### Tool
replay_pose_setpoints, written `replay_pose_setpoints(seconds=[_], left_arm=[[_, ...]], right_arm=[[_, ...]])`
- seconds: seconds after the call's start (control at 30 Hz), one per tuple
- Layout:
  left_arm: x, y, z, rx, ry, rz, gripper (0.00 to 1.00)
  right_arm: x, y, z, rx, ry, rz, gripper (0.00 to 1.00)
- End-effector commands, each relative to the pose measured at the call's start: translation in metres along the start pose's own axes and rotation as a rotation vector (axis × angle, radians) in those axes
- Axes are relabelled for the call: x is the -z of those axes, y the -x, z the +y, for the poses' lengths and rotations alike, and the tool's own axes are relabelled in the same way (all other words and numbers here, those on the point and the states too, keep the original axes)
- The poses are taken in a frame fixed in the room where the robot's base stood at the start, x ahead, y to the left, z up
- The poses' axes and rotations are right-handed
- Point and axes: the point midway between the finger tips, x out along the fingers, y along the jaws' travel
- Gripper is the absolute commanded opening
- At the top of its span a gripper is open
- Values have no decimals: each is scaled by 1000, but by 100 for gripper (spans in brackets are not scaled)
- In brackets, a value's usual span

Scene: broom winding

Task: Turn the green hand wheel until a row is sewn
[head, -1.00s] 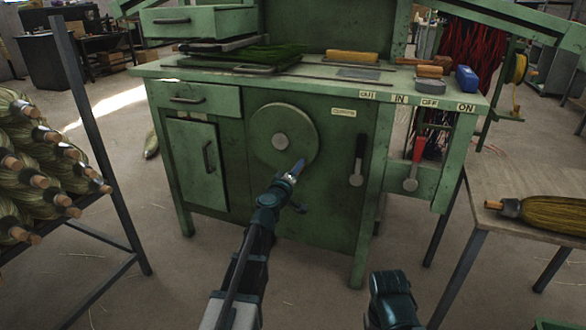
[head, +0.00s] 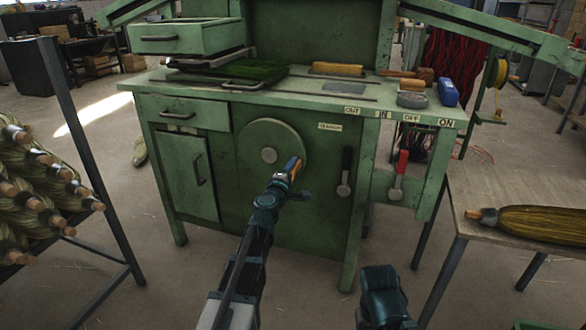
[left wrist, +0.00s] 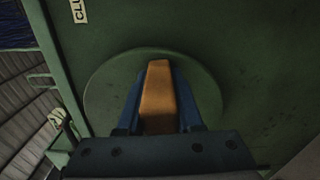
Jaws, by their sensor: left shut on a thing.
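The green hand wheel (head: 262,135) is a round disc with a pale hub on the front of the green machine. My left gripper (head: 294,166) is at the wheel's right side, shut on its orange-brown handle (left wrist: 158,90). In the left wrist view the handle stands between the two blue fingers (left wrist: 160,105), with the green wheel disc (left wrist: 105,85) behind it. In the head view the fingers hide part of the handle. Part of my right arm shows at the bottom, but its fingers are not seen. The sewing itself cannot be made out.
The machine's table (head: 300,88) holds a green bundle (head: 245,75) and tools. A black lever (head: 345,175) and a red-handled lever (head: 400,170) are to the wheel's right. A rack of brooms (head: 35,190) stands left. A side table (head: 480,240) with a broom (head: 545,222) stands right.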

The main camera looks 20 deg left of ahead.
Motion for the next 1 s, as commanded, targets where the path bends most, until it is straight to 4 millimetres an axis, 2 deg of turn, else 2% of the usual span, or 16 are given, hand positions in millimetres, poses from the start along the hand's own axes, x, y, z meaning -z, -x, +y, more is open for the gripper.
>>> replay_pose_setpoints(seconds=[0.53,0.57,0.7,1.0], left_arm=[[1,1,2,-1,22,3,0],[1,1,2,-1,22,3,40],[0,0,2,0,21,2,65],[0,1,2,0,20,1,65]], right_arm=[[0,1,0,0,1,0,62],[0,1,0,0,1,0,62],[0,1,0,0,0,0,62],[0,2,0,0,0,0,62]])
